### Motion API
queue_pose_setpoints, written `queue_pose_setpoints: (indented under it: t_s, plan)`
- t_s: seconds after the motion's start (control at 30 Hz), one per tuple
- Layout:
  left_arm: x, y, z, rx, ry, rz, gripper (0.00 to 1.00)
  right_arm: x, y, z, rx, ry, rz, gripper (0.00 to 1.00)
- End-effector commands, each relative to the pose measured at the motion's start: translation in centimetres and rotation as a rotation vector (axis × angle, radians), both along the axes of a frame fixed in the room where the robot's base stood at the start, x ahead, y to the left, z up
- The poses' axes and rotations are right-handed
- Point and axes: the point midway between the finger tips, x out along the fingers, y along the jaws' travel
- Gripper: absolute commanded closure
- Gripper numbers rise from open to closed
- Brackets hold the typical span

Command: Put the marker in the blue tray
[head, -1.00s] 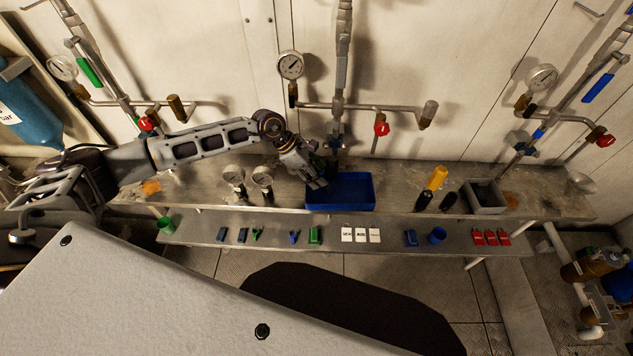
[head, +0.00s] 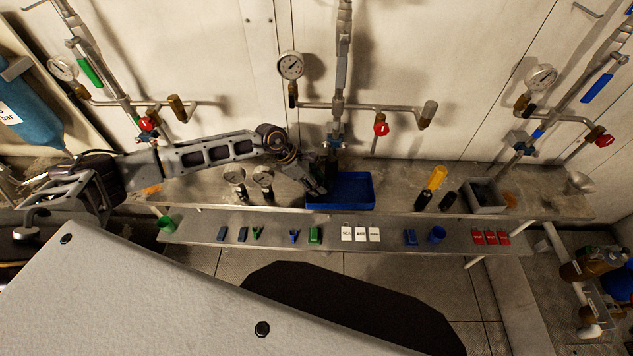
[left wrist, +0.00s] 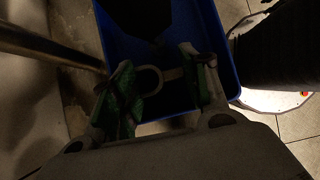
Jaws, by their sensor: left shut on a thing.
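The blue tray (head: 345,190) stands on the upper shelf at the middle, below the central pipe. It also fills the upper middle of the left wrist view (left wrist: 222,72). My left gripper (head: 320,188) is at the tray's left end, pointing down. In the left wrist view my left gripper (left wrist: 162,88) has green-padded fingers with a pale, ring-ended thing between them, seen against the tray. I take it to be the marker (left wrist: 150,79), but the picture is too dark to be sure. I cannot tell how high it is. My right gripper is not in view.
Two gauges (head: 263,178) stand left of the tray. A yellow-topped bottle (head: 437,178) and a grey bin (head: 486,197) stand to its right. A pipe (head: 340,120) rises behind it. The lower shelf (head: 270,239) holds several small coloured items and white cards (head: 361,234).

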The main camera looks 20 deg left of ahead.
Motion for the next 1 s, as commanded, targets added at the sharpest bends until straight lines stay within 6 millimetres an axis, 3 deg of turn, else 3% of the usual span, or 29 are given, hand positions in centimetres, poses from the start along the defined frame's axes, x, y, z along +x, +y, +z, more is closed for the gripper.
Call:
queue_pose_setpoints:
  t_s: [0.2, 0.37, 0.4, 0.43, 1.0]
  plan:
    - [0.0, 0.0, 0.0, 0.000, 0.000, 0.000, 0.65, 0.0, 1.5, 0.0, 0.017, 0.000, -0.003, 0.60]
    - [0.0, 0.0, -0.3, 0.000, 0.001, -0.001, 0.65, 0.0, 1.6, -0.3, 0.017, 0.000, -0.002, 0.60]
    - [0.0, 0.0, -0.2, 0.000, 0.001, -0.001, 0.49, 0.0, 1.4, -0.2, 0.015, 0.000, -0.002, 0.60]
    - [0.0, 0.0, -0.2, 0.000, 0.001, -0.001, 0.46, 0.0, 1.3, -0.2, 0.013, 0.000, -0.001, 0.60]
    - [0.0, 0.2, 0.4, 0.000, 0.001, 0.001, 0.45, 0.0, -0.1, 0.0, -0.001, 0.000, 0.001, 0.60]
